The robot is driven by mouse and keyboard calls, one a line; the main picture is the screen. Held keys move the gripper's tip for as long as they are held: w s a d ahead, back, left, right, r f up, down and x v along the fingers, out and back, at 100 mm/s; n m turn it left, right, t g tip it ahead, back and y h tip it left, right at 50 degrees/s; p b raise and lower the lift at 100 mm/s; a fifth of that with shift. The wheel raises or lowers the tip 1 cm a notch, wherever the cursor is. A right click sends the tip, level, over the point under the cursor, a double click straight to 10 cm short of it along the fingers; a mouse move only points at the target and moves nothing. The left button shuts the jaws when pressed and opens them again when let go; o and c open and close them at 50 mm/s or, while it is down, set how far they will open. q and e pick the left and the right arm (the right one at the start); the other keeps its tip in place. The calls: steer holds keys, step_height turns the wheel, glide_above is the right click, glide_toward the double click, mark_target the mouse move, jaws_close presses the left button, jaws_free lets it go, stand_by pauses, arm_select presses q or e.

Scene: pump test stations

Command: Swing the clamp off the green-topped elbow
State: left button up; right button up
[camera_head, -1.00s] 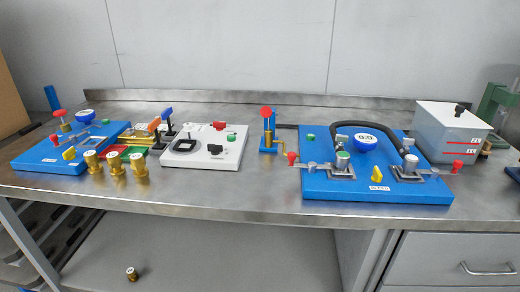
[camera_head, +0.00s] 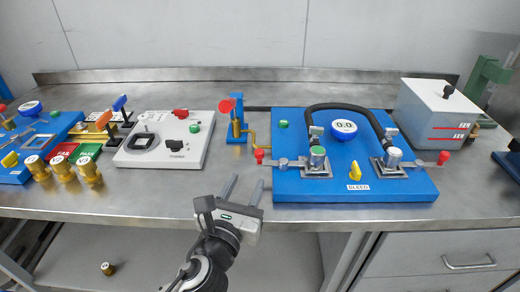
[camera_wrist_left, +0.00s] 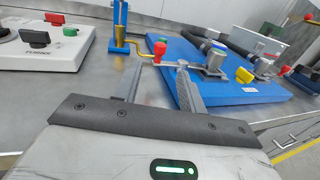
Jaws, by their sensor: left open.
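The green-topped elbow (camera_head: 318,162) is a silver fitting on a square base at the left of the blue station plate (camera_head: 345,197). A clamp lever (camera_head: 284,163) runs left from the green-topped elbow to a red knob (camera_head: 259,154) past the plate's left edge. My left gripper (camera_head: 244,184) is open and empty, just in front of the plate's left edge. In the left wrist view its fingers (camera_wrist_left: 160,62) point toward the red knob (camera_wrist_left: 160,48), which appears between the tips, apparently still beyond them.
A blue stand with a red wheel and brass pipe (camera_head: 238,118) stands left of the knob. A white control box (camera_head: 172,138) is farther left. A second clamp with a red knob (camera_head: 443,158) is at right. A yellow handle (camera_head: 355,173) stands on the plate.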

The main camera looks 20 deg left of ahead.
mark_target(258, 158)
arm_select(q)
steer(key=w, duration=1.1)
steer(key=shift+a, duration=0.15)
steer(key=shift+p, duration=0.3)
jaws_close()
